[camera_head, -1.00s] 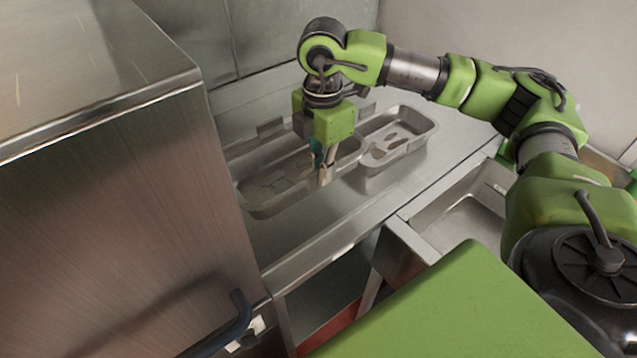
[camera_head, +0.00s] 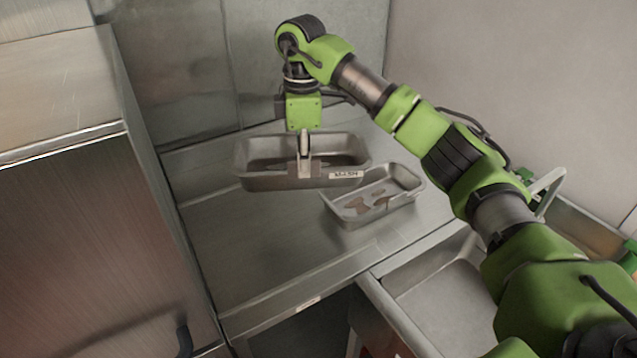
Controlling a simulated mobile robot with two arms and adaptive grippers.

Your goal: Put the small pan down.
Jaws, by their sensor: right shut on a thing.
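My right gripper (camera_head: 304,147) is shut on the near rim of a grey metal pan (camera_head: 270,180). The pan hangs over the back of the steel counter and looks raised and roughly level. A pale label is on its near wall, and part of its inside is hidden by the gripper. A second metal pan (camera_head: 403,204), with brown stains or residue on its floor, rests on the counter to the right. The held pan overlaps its back left corner in the view. My left gripper is out of view.
The steel counter (camera_head: 235,250) is bare below and left of the held pan. A tall steel cabinet (camera_head: 80,240) with a dark handle borders it on the left. A steel sink or basin (camera_head: 445,300) lies at front right. Walls stand close behind.

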